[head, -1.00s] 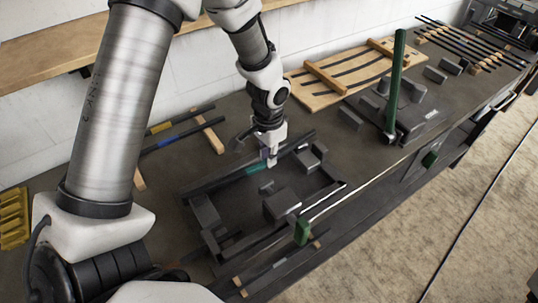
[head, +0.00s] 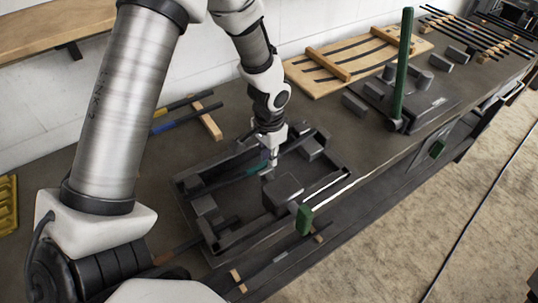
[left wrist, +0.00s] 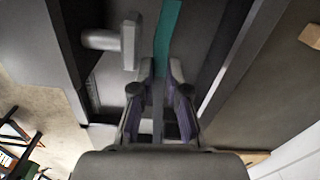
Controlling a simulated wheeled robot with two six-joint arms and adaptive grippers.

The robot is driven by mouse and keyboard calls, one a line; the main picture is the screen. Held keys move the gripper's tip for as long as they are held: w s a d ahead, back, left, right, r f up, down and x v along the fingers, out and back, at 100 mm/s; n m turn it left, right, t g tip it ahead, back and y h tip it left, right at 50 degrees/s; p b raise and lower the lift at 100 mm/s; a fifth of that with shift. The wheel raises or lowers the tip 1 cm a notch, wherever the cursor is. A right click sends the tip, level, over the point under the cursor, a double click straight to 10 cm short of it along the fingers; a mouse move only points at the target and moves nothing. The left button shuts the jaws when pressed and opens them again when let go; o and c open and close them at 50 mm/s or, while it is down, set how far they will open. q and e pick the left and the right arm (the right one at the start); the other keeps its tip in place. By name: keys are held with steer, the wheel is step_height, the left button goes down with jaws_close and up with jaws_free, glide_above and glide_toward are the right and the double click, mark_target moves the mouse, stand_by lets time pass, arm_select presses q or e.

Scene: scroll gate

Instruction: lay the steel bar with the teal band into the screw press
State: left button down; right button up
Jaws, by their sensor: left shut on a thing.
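The steel bar (head: 220,184) is dark and long with a teal band (head: 257,168). My left gripper (head: 269,163) is shut on it beside the band. In the left wrist view the teal band (left wrist: 167,35) runs up from between the fingertips (left wrist: 160,75). The screw press appears to be the dark rectangular frame (head: 232,246) with blocks inside and a green-ended handle (head: 304,218) at its near right. The bar lies lengthwise just inside the frame's far wall. I cannot tell whether it touches the floor. My right gripper is not in view.
A blue-banded bar (head: 175,122) and a yellow-banded bar (head: 180,104) lie on a wooden rest behind. A device with an upright green lever (head: 403,65) and a slotted wooden board (head: 350,62) stand farther right. More bars lie at the near edge.

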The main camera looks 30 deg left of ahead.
arm_select(q)
steer(key=shift+r, duration=0.1)
steer(key=shift+f, duration=0.5)
stand_by(0.8)
steer(key=shift+s+f, duration=0.15)
steer(key=shift+s, duration=0.1)
steer(key=c, duration=1.1)
jaws_free()
steer(key=shift+a, duration=0.1)
steer(key=shift+w+a+f, duration=0.2)
steer(key=shift+a+f, duration=0.05)
steer(key=shift+a, duration=0.05)
steer(key=shift+d+r, duration=0.1)
steer(key=shift+r, duration=0.1)
